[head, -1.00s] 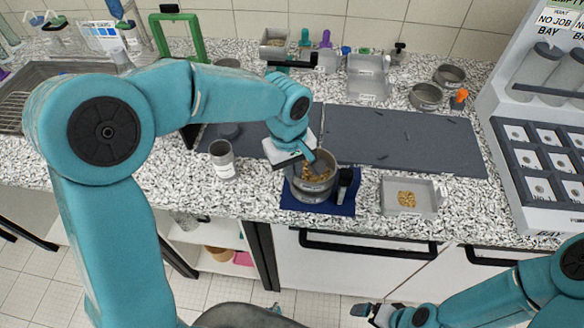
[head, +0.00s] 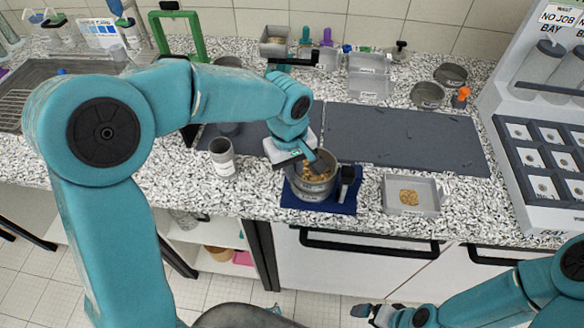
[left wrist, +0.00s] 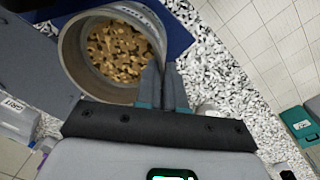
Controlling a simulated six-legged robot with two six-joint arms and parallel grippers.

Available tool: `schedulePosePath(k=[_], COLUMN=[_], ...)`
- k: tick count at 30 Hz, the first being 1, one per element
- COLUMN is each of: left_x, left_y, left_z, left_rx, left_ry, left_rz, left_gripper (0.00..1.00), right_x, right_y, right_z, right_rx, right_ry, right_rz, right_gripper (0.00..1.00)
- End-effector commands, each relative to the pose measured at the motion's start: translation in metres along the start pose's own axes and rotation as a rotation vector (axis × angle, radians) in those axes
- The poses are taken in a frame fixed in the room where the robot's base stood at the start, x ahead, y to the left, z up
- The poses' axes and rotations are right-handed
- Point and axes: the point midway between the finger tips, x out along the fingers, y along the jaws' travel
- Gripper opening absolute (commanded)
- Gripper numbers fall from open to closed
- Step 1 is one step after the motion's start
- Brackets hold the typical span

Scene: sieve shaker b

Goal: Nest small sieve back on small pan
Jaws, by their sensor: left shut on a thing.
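A small round metal sieve (head: 313,186) with brown grains in it stands over the blue mat (head: 345,208) near the counter's front edge. My left gripper (head: 312,163) is shut on its rim from the back left. In the left wrist view the two fingers (left wrist: 163,88) pinch the wall of the sieve (left wrist: 72,50), and the grains show inside. I cannot tell the small pan apart beneath the sieve, or whether the two are seated together. My right gripper (head: 364,311) is low at the bottom, away from the counter; its jaw opening is unclear.
A black-handled item (head: 347,178) stands close right of the sieve. A grey tray with grains (head: 430,196) lies further right, and a grey cup (head: 222,156) stands left. Two round metal vessels (head: 427,95) (head: 450,75) sit at the back right. The dark mat (head: 400,140) behind is mostly clear.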

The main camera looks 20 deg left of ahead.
Motion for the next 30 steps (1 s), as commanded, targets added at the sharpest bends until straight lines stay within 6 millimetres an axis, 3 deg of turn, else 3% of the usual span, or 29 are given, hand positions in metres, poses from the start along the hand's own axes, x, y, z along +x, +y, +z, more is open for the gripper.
schedulePosePath(k=[29,30], left_x=[0.0047,0.0047], left_y=[-0.0013,-0.0013], left_z=[-0.0002,-0.0002], left_rx=[0.0,0.0], left_ry=[0.0,0.0], left_rz=[0.001,0.001], left_gripper=[0.0,0.12], right_x=[0.0063,0.0063], right_y=[0.0023,0.0023], right_z=[-0.0001,-0.0001], right_rx=[0.0,0.0], right_ry=[0.0,0.0], right_rz=[0.0,0.0], right_gripper=[1.0,1.0])
